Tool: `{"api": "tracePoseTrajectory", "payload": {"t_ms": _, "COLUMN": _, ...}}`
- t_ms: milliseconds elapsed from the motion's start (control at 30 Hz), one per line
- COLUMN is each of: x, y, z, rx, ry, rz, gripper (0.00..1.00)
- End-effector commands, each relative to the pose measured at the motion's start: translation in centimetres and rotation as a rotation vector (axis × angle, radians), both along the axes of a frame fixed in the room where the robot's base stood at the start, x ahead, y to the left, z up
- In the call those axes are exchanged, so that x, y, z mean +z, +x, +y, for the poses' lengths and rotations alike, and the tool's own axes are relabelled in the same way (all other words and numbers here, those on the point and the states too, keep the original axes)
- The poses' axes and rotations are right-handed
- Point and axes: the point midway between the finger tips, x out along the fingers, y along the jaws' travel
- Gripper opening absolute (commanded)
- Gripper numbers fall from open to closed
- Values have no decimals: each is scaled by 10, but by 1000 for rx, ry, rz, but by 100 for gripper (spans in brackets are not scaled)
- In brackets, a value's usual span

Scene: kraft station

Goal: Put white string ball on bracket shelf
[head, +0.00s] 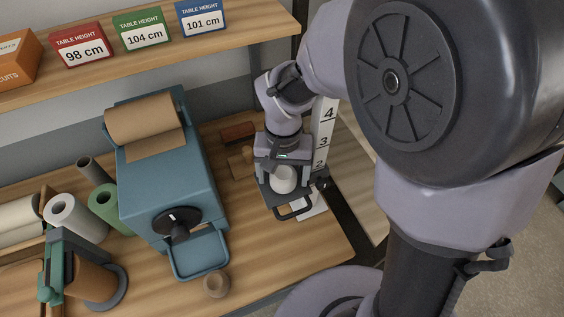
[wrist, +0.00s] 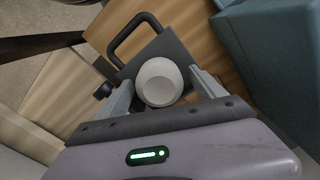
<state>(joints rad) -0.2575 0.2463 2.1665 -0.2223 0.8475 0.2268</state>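The white string ball (head: 283,179) is over the dark plate of the bracket shelf (head: 273,199), a flat plate with a loop handle beside the numbered post. In the wrist view the ball (wrist: 160,82) looks round and smooth, in front of the shelf plate (wrist: 170,45), and appears to rest on it, though its underside is hidden. My gripper (head: 283,167) is directly above the shelf, pointing down. In the wrist view its two grey fingers (wrist: 161,78) stand on either side of the ball, with a narrow gap showing at the right finger.
The numbered post (head: 324,130) stands right behind the shelf. A blue paper dispenser (head: 165,190) with a brown roll is to the left. A small wooden cup (head: 216,284) is near the table's front edge. Paper rolls (head: 75,217) stand farther left. Height signs line the upper shelf (head: 190,47).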

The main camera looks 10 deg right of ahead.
Motion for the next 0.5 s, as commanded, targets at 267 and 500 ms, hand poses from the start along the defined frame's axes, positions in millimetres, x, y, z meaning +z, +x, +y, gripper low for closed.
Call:
{"api": "tracePoseTrajectory", "payload": {"t_ms": 267, "x": 6, "y": 0, "z": 0, "rx": 0, "ry": 0, "rz": 0, "gripper": 79}}
{"api": "tracePoseTrajectory", "payload": {"t_ms": 500, "x": 68, "y": 1, "z": 0, "rx": 0, "ry": 2, "rz": -5, "gripper": 79}}
